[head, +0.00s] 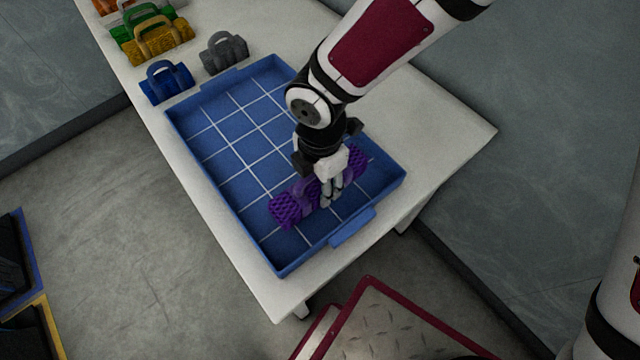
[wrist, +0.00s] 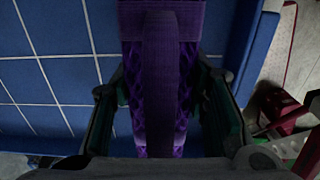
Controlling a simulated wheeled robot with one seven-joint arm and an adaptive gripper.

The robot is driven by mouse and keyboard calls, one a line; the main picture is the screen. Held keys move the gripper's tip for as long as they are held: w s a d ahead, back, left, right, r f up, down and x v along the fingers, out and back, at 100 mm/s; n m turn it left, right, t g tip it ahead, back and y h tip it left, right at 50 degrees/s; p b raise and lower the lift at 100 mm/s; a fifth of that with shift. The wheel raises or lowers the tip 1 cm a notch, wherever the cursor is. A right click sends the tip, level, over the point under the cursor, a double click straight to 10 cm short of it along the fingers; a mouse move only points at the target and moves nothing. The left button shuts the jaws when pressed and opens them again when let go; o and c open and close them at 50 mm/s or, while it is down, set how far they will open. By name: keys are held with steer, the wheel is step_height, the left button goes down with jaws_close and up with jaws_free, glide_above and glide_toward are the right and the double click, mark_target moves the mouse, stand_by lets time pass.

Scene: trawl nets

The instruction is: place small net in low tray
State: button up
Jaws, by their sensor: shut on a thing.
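A purple net roll (head: 288,208) with a handle is in the head view, over the front right part of the blue low tray (head: 205,170). My gripper (head: 332,190) is shut on its handle from above. In the wrist view the purple net (wrist: 160,85) fills the middle between my fingers, with the blue gridded tray floor (wrist: 60,85) behind it. I cannot tell whether the net touches the tray floor or hangs just above it. The rest of the tray is empty.
A blue net (head: 165,82) and a grey net (head: 224,52) stand beyond the tray's far end. A yellow net (head: 157,40) and a green net (head: 150,15) are farther back on the white table (head: 450,125). Bare table lies right of the tray.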

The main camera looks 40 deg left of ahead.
steer(key=shift+f, duration=1.25)
steer(key=shift+f, duration=0.15)
steer(key=o, duration=1.3)
step_height(320, 180, up, 12)
steer(key=shift+r+p, duration=0.15)
steer(key=shift+p, duration=0.4)
